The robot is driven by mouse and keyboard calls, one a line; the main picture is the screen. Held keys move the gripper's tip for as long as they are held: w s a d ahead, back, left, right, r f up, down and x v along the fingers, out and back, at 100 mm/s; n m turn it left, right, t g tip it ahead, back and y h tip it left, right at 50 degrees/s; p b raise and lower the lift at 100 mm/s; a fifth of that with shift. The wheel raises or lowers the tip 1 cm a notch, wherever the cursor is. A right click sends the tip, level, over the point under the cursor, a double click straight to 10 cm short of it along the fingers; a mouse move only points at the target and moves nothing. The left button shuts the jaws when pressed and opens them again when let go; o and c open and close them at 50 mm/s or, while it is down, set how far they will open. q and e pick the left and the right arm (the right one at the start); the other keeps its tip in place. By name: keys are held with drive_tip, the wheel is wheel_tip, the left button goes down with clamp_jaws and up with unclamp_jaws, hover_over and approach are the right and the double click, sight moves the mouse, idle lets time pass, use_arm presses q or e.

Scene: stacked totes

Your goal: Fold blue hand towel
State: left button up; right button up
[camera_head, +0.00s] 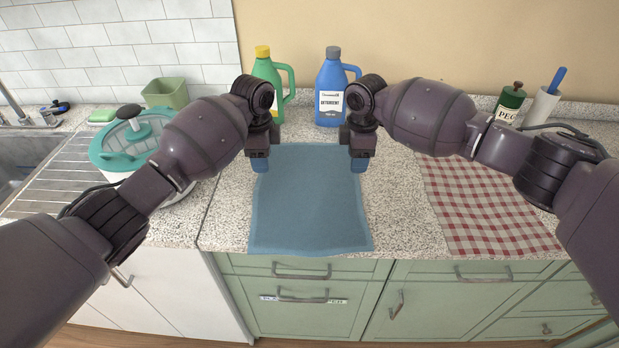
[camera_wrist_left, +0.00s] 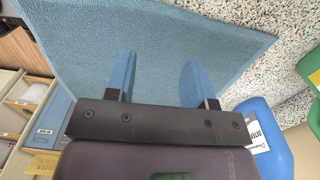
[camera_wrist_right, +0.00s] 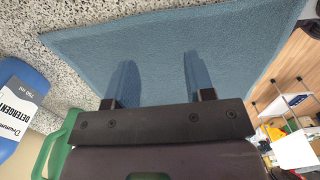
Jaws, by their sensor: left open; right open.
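The blue hand towel (camera_head: 308,205) lies flat and spread out on the speckled counter, its front edge at the counter's front edge. My left gripper (camera_head: 260,165) is open above the towel's far left corner area. My right gripper (camera_head: 360,165) is open above the far right corner area. In the left wrist view the towel (camera_wrist_left: 150,40) lies beyond the two spread blue fingers (camera_wrist_left: 155,80). In the right wrist view the towel (camera_wrist_right: 150,55) also lies behind the spread fingers (camera_wrist_right: 158,82). Nothing is between either pair of fingers; whether the fingertips touch the cloth I cannot tell.
A green bottle (camera_head: 268,72) and a blue detergent bottle (camera_head: 330,90) stand behind the towel. A red checked cloth (camera_head: 485,205) lies to the right. A teal-lidded bowl (camera_head: 110,150) and a sink (camera_head: 25,155) are at the left. Bare counter (camera_head: 225,215) flanks the towel.

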sight(266, 189)
use_arm(q)
drive_tip(key=f, duration=0.7)
drive_tip(key=shift+s+f, duration=0.1)
drive_tip(key=shift+s, duration=0.2)
use_arm(e)
drive_tip(key=f, duration=0.7)
drive_tip(key=shift+s+f, duration=0.1)
drive_tip(key=shift+s, duration=0.2)
use_arm(q)
drive_tip(key=shift+f, duration=0.2)
use_arm(e)
drive_tip(key=shift+f, duration=0.2)
use_arm(q)
drive_tip(key=shift+f, duration=0.15)
drive_tip(key=shift+c, duration=0.2)
use_arm(e)
drive_tip(key=shift+f, duration=0.15)
drive_tip(key=shift+c, duration=0.2)
use_arm(q)
clamp_jaws()
use_arm(e)
clamp_jaws()
